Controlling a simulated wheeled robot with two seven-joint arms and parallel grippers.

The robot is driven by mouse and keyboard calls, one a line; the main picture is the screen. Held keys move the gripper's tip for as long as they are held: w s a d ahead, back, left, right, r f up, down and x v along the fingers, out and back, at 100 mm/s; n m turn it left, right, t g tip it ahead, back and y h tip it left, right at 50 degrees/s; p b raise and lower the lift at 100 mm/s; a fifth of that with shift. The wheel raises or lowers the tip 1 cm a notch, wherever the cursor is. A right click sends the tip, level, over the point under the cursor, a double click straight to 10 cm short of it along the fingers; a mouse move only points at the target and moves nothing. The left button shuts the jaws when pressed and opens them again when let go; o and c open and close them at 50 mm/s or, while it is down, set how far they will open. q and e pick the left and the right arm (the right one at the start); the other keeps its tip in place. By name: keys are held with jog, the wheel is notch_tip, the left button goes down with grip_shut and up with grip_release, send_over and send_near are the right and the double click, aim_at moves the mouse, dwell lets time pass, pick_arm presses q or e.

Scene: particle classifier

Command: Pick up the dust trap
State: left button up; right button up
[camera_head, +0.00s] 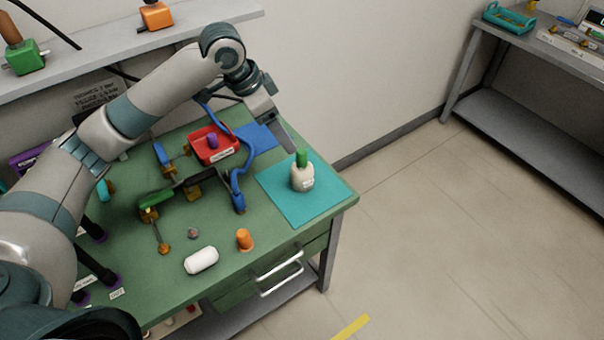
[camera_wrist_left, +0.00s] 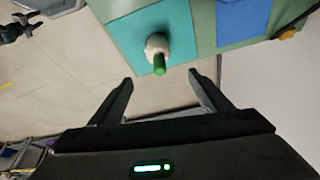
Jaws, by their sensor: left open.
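A cream, rounded bottle-like body with a green top, which looks like the dust trap (camera_head: 302,178), stands upright on a teal mat (camera_head: 325,200) at the right corner of the green table. It also shows in the left wrist view (camera_wrist_left: 157,46), with its green top towards me. My left gripper (camera_head: 285,135) is above the table, up and back from the dust trap. A dark clawed shape (camera_wrist_left: 20,27) at the upper left may be my right gripper.
A red tray (camera_head: 213,147) with a purple piece and a blue cable (camera_head: 238,180) lie left of the mat. A white capsule-shaped item (camera_head: 201,261) and an orange piece (camera_head: 244,239) are near the front edge. A wall stands close behind the table.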

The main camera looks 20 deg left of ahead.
aim_at(298, 158)
pick_arm(q)
jog(key=p+x, duration=0.2)
jog(key=x, duration=0.8)
jog(key=shift+d+f+p, duration=0.1)
jog(key=shift+f+p, duration=0.15)
jog(key=shift+p, duration=0.2)
jog(key=p+x, duration=0.1)
jog(key=x, duration=0.3)
jog(key=shift+p, duration=0.35)
jog(key=shift+f, duration=0.35)
jog(key=shift+c, duration=0.3)
